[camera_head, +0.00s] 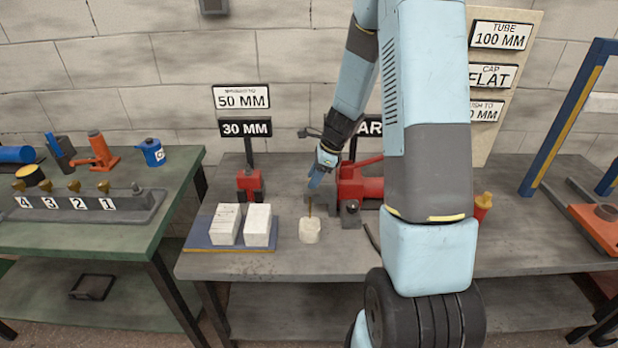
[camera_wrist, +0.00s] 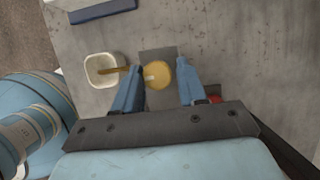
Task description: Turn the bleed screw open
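In the wrist view a round brass-coloured head (camera_wrist: 158,75) with a pale mark on it sits over a grey block; it looks like the bleed screw. My gripper (camera_wrist: 160,69) is open, with one blue finger on each side of this head and a visible gap on both sides. I cannot tell how far the fingertips are above it. In the head view my gripper (camera_head: 317,181) points down beside the red vise (camera_head: 364,185), over the grey block, and the brass head is hidden there.
Two white blocks (camera_head: 225,225) lie on a blue tray (camera_head: 200,240) to the left. A yellow-capped red bottle (camera_head: 482,206) stands right.

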